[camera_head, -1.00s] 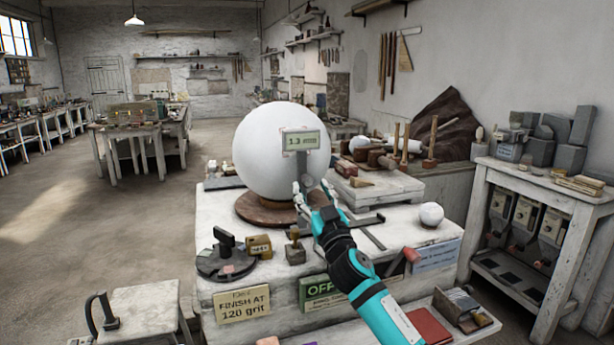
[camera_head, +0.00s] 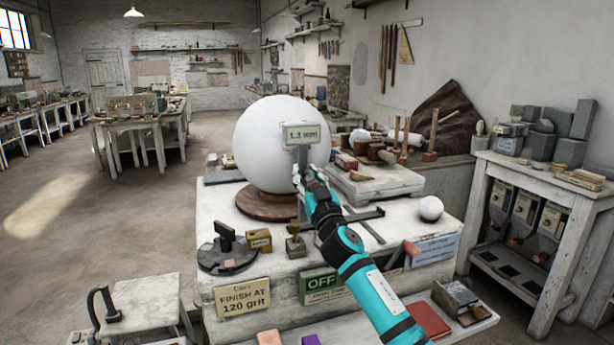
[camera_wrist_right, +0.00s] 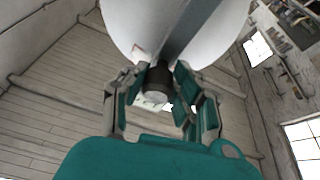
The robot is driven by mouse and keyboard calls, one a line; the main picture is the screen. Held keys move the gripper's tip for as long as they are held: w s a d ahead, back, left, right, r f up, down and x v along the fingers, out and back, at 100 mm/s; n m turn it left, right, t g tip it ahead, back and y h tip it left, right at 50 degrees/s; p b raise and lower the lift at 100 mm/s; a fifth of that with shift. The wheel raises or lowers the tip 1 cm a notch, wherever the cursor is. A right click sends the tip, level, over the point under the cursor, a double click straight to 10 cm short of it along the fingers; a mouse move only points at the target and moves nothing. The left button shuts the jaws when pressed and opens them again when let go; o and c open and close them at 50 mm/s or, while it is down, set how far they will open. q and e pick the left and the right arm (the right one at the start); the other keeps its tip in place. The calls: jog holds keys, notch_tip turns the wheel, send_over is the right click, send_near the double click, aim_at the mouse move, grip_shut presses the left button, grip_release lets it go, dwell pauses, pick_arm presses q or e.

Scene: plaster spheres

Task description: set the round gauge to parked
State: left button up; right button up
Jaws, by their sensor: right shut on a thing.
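A large white plaster sphere (camera_head: 270,150) rests on a round brown wooden base (camera_head: 262,205) on the white workbench. The round gauge (camera_head: 302,134) is at the sphere's front right, with a small greenish display and a grey stem below it. Its digits are too small to read surely. My right gripper (camera_head: 309,176) is at the stem's lower end. In the right wrist view its fingers (camera_wrist_right: 157,86) close around a dark cylindrical end (camera_wrist_right: 158,76) under the grey bar, beside the sphere. My left gripper is not in view.
On the bench stand a dark turntable tool (camera_head: 228,254), a brass block (camera_head: 258,240) and a small white ball (camera_head: 430,208). A board with mallets (camera_head: 375,186) is behind to the right. A stool (camera_head: 140,300) is at the front left. The floor at left is open.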

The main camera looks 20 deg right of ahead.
grip_shut()
jog(key=shift+d, duration=0.1)
jog(key=d+p, duration=0.2)
jog(key=d, duration=1.8)
jog(key=shift+w+r, duration=0.15)
jog(key=shift+w, duration=0.15)
jog(key=shift+d, duration=0.1)
jog(key=o, duration=0.7)
grip_release()
jog(key=shift+d, duration=0.1)
jog(key=shift+o, duration=1.1)
jog(key=shift+d, duration=0.15)
